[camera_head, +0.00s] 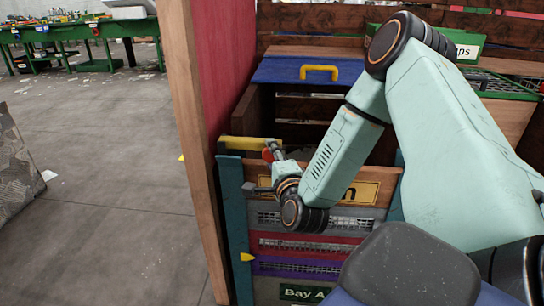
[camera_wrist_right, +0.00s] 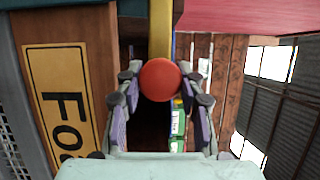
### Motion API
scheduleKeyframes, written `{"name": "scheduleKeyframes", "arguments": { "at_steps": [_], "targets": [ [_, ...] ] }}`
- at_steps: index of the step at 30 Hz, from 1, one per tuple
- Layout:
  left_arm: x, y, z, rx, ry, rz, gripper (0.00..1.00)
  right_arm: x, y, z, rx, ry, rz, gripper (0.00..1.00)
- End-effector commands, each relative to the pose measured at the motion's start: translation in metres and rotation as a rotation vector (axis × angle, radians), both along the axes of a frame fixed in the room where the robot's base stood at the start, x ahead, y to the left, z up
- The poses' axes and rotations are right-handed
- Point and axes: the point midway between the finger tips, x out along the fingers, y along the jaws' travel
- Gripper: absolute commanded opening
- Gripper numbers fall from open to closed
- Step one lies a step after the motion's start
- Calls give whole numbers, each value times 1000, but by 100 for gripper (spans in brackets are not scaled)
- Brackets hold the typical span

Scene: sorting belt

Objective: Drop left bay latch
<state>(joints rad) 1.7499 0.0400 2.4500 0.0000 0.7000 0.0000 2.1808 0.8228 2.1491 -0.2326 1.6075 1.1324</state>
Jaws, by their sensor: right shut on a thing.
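The left bay latch is a yellow bar (camera_head: 240,144) lying roughly level across the top left corner of the bay front, with a red ball knob (camera_head: 268,155) near its right end. In the right wrist view the red knob (camera_wrist_right: 160,80) fills the space between the fingers, with the yellow bar (camera_wrist_right: 160,28) running up from it. My right gripper (camera_head: 272,158) is shut on the latch knob; its fingers (camera_wrist_right: 160,95) flank it on both sides. The arm hides part of the bay front. My left gripper is not in view.
The bay front (camera_head: 306,244) has coloured slatted panels and a "Bay A" sign (camera_head: 303,293). A yellow lettered plate (camera_wrist_right: 58,105) sits beside the gripper. A wooden post (camera_head: 193,130) stands close on the left. A blue lid (camera_head: 285,72) with a yellow handle lies behind. Open floor (camera_head: 110,190) lies left.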

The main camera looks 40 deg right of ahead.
Motion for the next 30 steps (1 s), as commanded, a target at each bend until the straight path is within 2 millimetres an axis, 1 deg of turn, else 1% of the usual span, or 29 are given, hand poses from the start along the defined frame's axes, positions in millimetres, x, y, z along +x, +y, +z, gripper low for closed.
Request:
{"name": "scheduleKeyframes", "arguments": {
  "at_steps": [8, 9, 16, 25, 28, 30],
  "targets": [
    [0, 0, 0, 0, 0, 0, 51, -1, 1, -3, 7, 8, 1, 0],
    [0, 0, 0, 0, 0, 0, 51, -1, 1, -3, 8, 8, 2, 40],
    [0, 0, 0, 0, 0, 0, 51, -1, 1, -3, 5, 8, 1, 60],
    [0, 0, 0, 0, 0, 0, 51, -1, 1, -2, 4, 6, 1, 61],
    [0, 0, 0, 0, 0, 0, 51, -6, 3, -2, 5, 7, 1, 61],
    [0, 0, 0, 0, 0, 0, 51, -14, 7, -3, 6, 8, 1, 61]
  ]
}}
